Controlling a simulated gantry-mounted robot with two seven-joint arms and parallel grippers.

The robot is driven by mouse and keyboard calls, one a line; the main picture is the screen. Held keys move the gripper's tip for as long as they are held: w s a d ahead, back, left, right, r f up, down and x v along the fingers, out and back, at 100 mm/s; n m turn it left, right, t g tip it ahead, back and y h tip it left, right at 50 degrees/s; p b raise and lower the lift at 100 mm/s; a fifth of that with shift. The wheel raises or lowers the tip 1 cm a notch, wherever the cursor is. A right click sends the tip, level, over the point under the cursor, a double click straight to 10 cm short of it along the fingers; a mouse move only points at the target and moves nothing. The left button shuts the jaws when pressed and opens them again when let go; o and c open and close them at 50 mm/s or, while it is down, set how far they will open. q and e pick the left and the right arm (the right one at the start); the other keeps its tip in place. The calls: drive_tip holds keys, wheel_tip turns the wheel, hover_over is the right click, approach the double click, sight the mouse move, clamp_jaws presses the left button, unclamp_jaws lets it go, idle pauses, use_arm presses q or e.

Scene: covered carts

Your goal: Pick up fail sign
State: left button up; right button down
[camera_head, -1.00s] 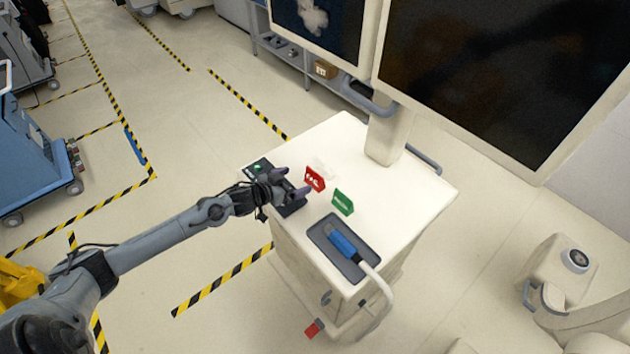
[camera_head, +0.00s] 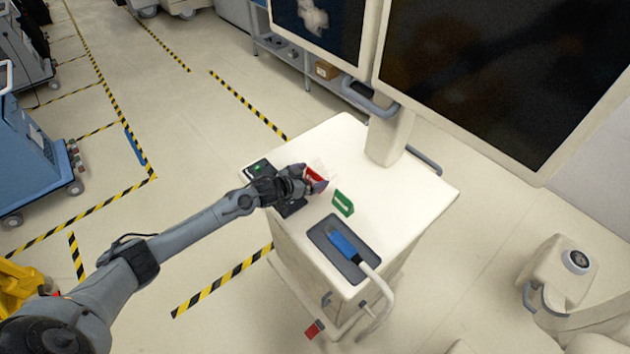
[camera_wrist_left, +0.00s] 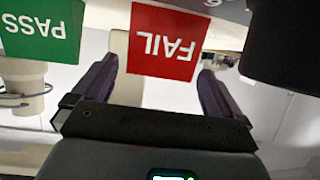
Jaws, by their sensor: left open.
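The red fail sign (camera_head: 315,174) stands on the white cart top, partly hidden by my left gripper in the head view. In the left wrist view the red sign (camera_wrist_left: 168,42), lettered FAIL, appears upside down between the two fingers. My left gripper (camera_head: 317,181) is open, with its fingers on either side of the sign; I cannot tell whether they touch it. The fingers also show in the left wrist view (camera_wrist_left: 157,85). The green sign (camera_head: 343,203) stands nearby on the cart; in the left wrist view the green sign (camera_wrist_left: 40,30) reads PASS. My right gripper is not in view.
The white cart top (camera_head: 405,205) also holds a dark tray (camera_head: 322,246) with a blue-handled device (camera_head: 343,244) and a black device (camera_head: 258,170). A monitor (camera_head: 500,75) rises behind. Free surface lies right of the signs.

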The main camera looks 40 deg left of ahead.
use_arm(q)
drive_tip(key=shift+c, duration=0.5)
drive_tip(key=c, duration=0.8)
drive_tip(key=shift+c, duration=0.2)
drive_tip(key=shift+r, duration=0.15)
